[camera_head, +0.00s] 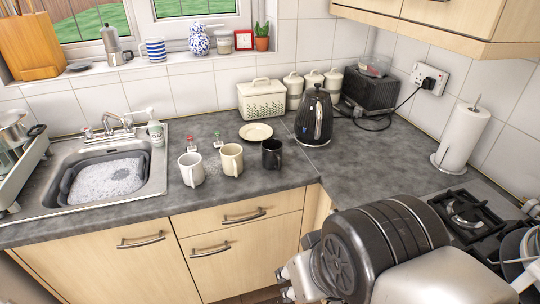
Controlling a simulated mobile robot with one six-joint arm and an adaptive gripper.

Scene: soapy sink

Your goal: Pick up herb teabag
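Two small things with coloured tops, possibly teabag tags, show on the grey worktop (330,165) behind the mugs. One has a red top (189,139). The other has a green top (217,134). They are too small to tell which, if either, is the herb teabag. My gripper (287,277) is at the bottom middle, in front of the cupboards and well apart from both. It is partly hidden by my arm, and its fingers do not show clearly enough to tell open from shut.
A white mug (191,170), a cream mug (231,160) and a black mug (271,154) stand in front of the small things. A plate (256,131) and black kettle (314,116) are behind. The soapy sink (108,180) is left, the hob (480,220) right.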

